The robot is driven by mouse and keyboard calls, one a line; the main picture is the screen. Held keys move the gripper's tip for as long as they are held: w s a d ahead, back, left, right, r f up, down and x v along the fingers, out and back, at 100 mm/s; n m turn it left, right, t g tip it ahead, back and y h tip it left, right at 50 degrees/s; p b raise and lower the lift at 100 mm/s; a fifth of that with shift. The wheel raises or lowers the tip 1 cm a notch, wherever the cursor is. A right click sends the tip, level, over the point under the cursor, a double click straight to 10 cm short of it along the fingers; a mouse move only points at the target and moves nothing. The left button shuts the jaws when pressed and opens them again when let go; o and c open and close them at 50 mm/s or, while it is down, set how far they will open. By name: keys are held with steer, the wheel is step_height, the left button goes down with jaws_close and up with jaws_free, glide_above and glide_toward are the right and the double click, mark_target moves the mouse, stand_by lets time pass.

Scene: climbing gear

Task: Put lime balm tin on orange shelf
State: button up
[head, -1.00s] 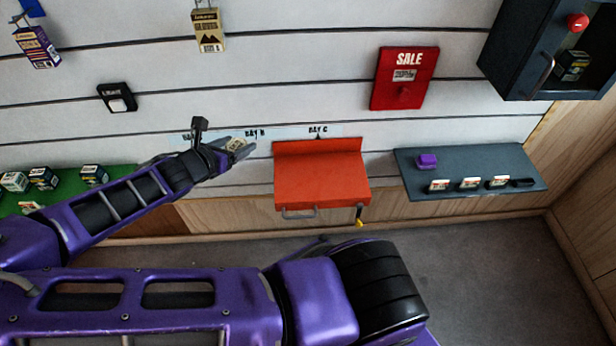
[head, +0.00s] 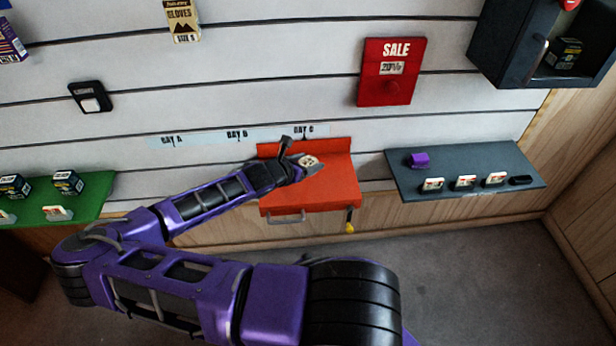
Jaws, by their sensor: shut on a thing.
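My gripper (head: 307,165) is shut on a small tin (head: 309,160), which shows a pale round face with dark marks. I take it for the lime balm tin, though it is too small to read. The orange shelf (head: 325,198) is on the wall below the BAY C label. My gripper and the tin appear in front of or over its rear part, near its raised back edge. I cannot tell how high the tin is above the surface. My forearm covers part of the shelf's left side. The rest of the shelf top looks empty.
A green shelf (head: 98,187) on the left carries several boxes. A red SALE box (head: 391,72) and a dark open cabinet (head: 503,50) are higher up. A handle (head: 286,217) hangs below the orange shelf.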

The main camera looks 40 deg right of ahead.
mark_target(308, 181)
step_height(308, 181, down, 5)
steer(key=shift+r+b, duration=0.1)
steer(key=shift+b, duration=0.4)
steer(key=o, duration=1.4)
steer(key=shift+a, duration=0.1)
steer(key=p+v, duration=0.2)
steer(key=v, duration=1)
